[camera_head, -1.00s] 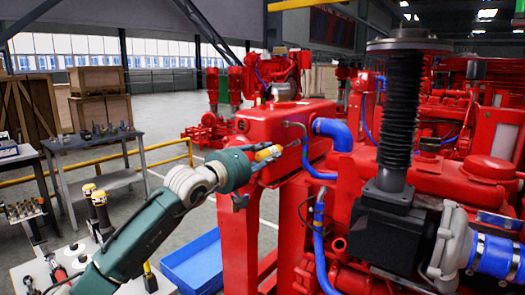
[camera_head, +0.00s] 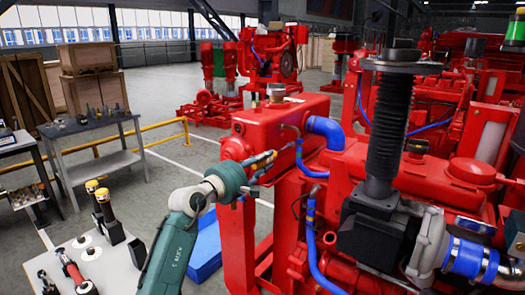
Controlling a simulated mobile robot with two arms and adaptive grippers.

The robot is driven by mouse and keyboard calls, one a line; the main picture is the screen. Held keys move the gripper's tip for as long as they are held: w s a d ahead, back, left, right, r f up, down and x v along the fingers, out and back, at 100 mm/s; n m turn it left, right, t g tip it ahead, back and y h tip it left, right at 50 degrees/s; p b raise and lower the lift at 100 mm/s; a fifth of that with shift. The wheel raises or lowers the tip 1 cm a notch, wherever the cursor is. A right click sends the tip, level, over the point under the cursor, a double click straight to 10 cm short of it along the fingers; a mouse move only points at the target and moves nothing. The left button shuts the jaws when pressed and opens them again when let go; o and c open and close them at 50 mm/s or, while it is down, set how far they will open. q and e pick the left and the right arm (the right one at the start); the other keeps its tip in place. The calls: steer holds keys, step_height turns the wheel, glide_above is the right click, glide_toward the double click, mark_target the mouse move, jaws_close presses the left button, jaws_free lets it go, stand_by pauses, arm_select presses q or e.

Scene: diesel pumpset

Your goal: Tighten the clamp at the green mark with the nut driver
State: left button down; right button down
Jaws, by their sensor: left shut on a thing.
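My left gripper (camera_head: 260,167) is shut on the nut driver, whose yellow part (camera_head: 262,158) shows between the fingers. Its thin shaft points right toward the red tank (camera_head: 275,117) of the pumpset. The gripper is in front of the tank's lower left side. Blue hoses (camera_head: 326,130) with clamps run beside the tank; the clamps are too small to tell apart. A green band (camera_head: 515,28) shows at the top right edge; I cannot tell whether it is the green mark. The driver tip is apart from it. My right gripper is not in view.
A black ribbed column (camera_head: 390,125) and a silver housing with a blue hose (camera_head: 470,258) stand at right. A white-topped table (camera_head: 110,270) with tools is at lower left. A blue bin (camera_head: 205,250) lies on the floor behind my arm. Grey workbench (camera_head: 90,127) at left.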

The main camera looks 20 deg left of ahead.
arm_select(q)
steer(key=n+p, duration=0.5)
steer(key=n, duration=0.1)
steer(key=n+p, duration=0.5)
steer(key=p, duration=0.1)
steer(key=shift+r+n, duration=0.2)
steer(key=shift+n, duration=0.2)
steer(key=shift+f+n+p, duration=0.15)
steer(key=shift+n+p, duration=0.15)
steer(key=shift+n, duration=0.5)
steer(key=shift+w+d, duration=0.1)
steer(key=shift+w, duration=0.15)
steer(key=shift+s, duration=0.15)
steer(key=shift+w+d, duration=0.15)
steer(key=shift+w, duration=0.35)
